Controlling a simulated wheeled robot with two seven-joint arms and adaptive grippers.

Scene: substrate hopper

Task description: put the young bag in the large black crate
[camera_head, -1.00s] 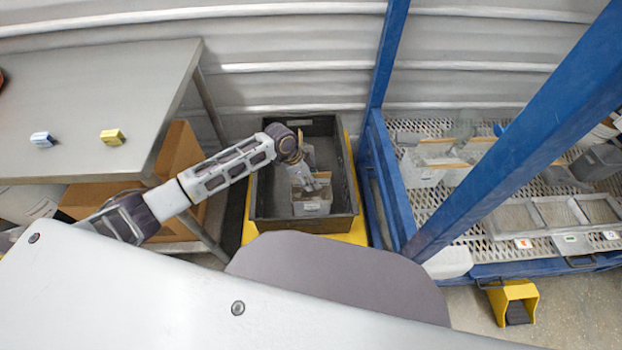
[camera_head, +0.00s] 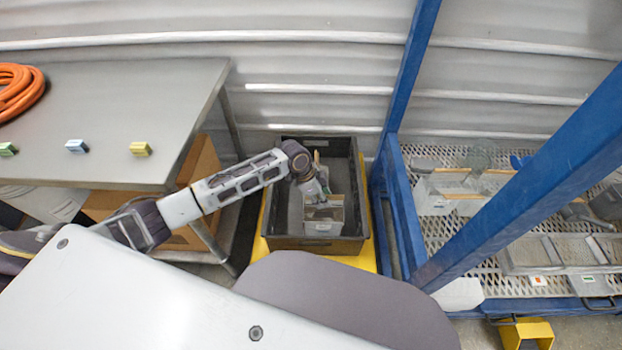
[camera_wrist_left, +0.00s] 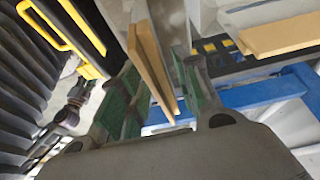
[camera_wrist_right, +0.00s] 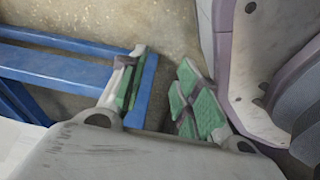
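The large black crate (camera_head: 282,243) stands on the floor in the middle of the head view, on a yellow base. A pale grey-white bag (camera_head: 322,228) with a tan strip stands in its front part, a small label on its front. My left gripper (camera_head: 323,195) reaches down into the crate at the bag's rear edge. In the left wrist view, its green-padded fingers (camera_wrist_left: 162,85) are apart, on either side of a tan strip (camera_wrist_left: 149,62) and a grey panel. My right gripper (camera_wrist_right: 165,85) is open and empty over the floor.
A metal table (camera_head: 110,110) at left carries small coloured blocks and an orange hose (camera_head: 18,90). A blue-framed perforated rack (camera_head: 440,245) at right holds similar bags (camera_head: 437,195) and trays. Its blue post (camera_head: 405,85) rises close beside the crate.

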